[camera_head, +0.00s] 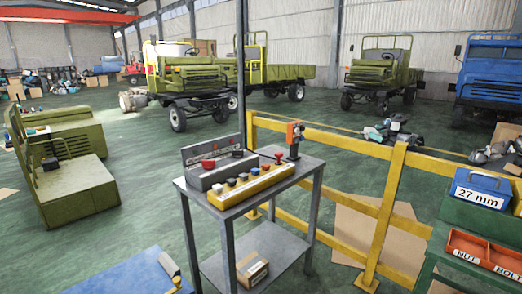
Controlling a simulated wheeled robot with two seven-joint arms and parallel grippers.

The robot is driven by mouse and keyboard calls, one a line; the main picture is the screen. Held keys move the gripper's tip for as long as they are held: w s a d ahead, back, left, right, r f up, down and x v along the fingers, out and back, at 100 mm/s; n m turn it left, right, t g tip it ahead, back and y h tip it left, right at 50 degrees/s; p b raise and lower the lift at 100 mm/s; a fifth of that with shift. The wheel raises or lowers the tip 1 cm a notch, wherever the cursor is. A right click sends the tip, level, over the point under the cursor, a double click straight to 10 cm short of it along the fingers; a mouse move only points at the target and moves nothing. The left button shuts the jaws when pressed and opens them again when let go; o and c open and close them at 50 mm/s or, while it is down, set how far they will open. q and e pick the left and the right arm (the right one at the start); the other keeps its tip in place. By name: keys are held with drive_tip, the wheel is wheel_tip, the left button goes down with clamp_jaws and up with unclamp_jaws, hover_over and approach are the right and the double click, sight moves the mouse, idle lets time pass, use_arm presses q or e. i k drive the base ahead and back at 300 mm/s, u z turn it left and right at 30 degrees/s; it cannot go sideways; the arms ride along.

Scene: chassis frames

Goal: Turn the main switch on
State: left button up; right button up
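A grey metal stand (318,162) in the middle carries the controls. An orange-red switch box (294,130) stands on a short dark post at the stand's back right corner. I cannot tell which control is the main switch, or its position; labels are too small to read. Neither of my grippers is in view.
A yellow railing (350,143) runs behind and right of the stand. A small cardboard box (252,269) lies on the lower shelf. A blue surface (125,275) is at lower left. A green bench (465,222) with a blue "27 mm" box (481,190) and red bins (484,253) is at right.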

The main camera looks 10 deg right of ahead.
sight(208, 164)
drive_tip(key=z, duration=0.5)
drive_tip(key=i, duration=1.3)
drive_tip(key=z, duration=0.25)
